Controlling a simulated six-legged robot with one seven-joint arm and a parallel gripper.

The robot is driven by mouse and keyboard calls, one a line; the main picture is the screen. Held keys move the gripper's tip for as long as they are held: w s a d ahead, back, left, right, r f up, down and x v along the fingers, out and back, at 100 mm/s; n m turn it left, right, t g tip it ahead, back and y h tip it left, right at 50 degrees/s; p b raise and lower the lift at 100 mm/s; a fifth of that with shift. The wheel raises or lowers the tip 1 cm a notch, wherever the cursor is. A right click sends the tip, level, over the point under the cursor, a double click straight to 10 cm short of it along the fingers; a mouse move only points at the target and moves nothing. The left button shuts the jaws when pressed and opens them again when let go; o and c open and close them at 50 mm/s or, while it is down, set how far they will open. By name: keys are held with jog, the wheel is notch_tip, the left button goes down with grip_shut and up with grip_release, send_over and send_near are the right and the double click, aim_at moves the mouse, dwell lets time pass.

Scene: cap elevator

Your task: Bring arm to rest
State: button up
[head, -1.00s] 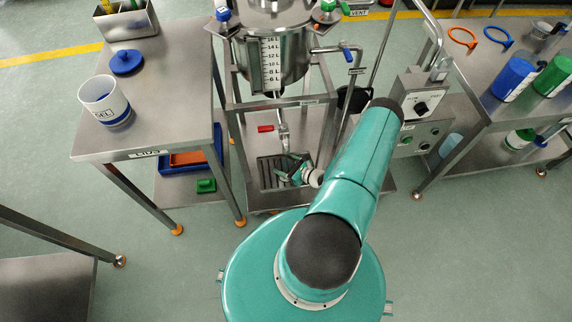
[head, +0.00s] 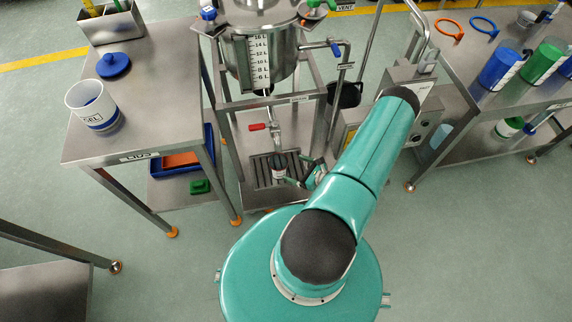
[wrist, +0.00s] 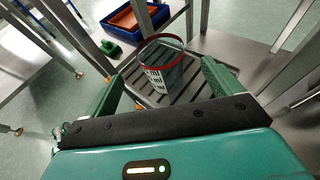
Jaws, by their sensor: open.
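My gripper (wrist: 165,92) is open in the wrist view, its two green fingers spread wide. A clear beaker (wrist: 160,70) with a red rim and volume marks stands on the slatted drain grate just beyond and between the fingertips; nothing is gripped. In the head view the beaker (head: 279,168) stands upright on the grate under the tap of the steel tank (head: 265,55). There my gripper (head: 301,174) is at the beaker's right, partly hidden by my arm. I cannot tell whether a finger touches the beaker.
A steel table (head: 140,140) at left holds a white GEL tub (head: 93,105) and a blue lid (head: 113,65). The tank frame's posts rise close around the grate. A control box (head: 392,125) stands right of the grate. A bench at right holds blue and green containers.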

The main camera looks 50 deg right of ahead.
jog(key=v, duration=0.2)
jog(key=shift+s+r, duration=0.1)
jog(key=shift+s, duration=0.2)
dwell(0.4)
